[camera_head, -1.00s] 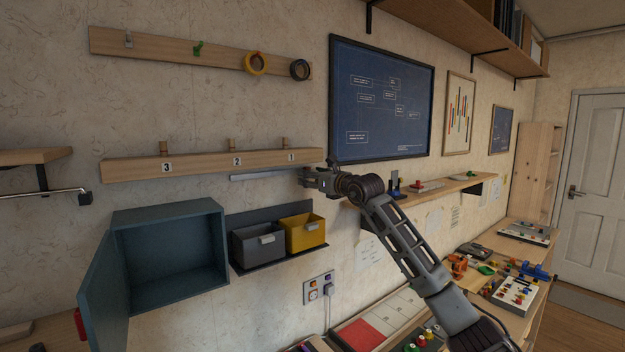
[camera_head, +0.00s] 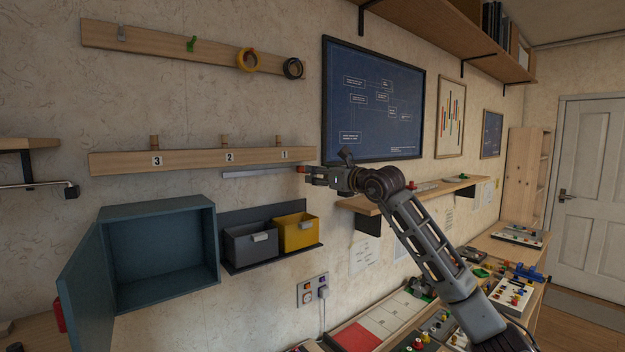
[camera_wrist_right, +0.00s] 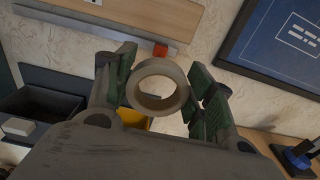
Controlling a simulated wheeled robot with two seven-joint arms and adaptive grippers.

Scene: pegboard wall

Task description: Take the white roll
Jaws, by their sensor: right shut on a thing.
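The white roll (camera_wrist_right: 157,67), a pale ring with an open middle, sits between the two green-padded fingers of my right gripper in the right wrist view. My right gripper (camera_head: 309,173) is shut on it, one finger at each side. In the head view the gripper is in front of the wall, close to the right end of a thin metal strip (camera_head: 258,172) under the numbered peg rail. The roll cannot be made out in the head view. My left gripper is not in view.
The numbered peg rail (camera_head: 195,160) is just above and left of my gripper. A small red end piece (camera_wrist_right: 160,50) sits on the metal strip. A grey bin (camera_head: 250,243) and a yellow bin (camera_head: 299,232) are below. A wall shelf (camera_head: 372,205) is to the right.

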